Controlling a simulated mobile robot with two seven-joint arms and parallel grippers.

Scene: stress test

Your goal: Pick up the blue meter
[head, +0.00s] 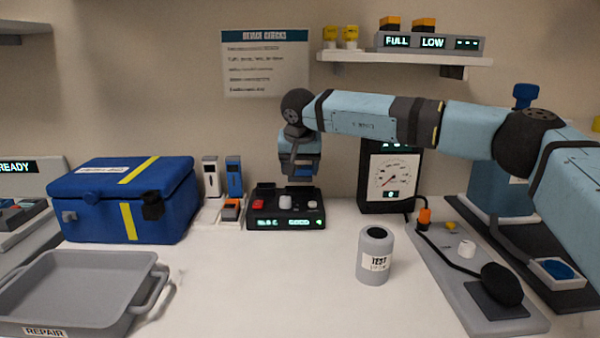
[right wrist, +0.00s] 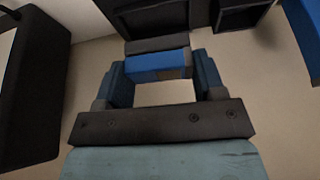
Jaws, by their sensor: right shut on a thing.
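My right gripper (head: 301,172) points down above the back of a black dock (head: 287,222) with lit green readouts. It is shut on a blue block-like thing with a dark end, which looks like a blue meter (right wrist: 158,63); in the right wrist view it sits between the fingers. Most of it is hidden by the gripper in the head view, and I cannot tell whether it touches the dock. Another blue handheld device (head: 234,177) stands upright beside a white one (head: 210,177) in a pale holder. My left gripper is not in view.
A blue case (head: 125,200) and a grey repair tray (head: 75,290) are at left. A grey test cylinder (head: 375,256) stands right of centre, near a black dial gauge (head: 390,178) and a grey board (head: 475,285). The front middle of the table is clear.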

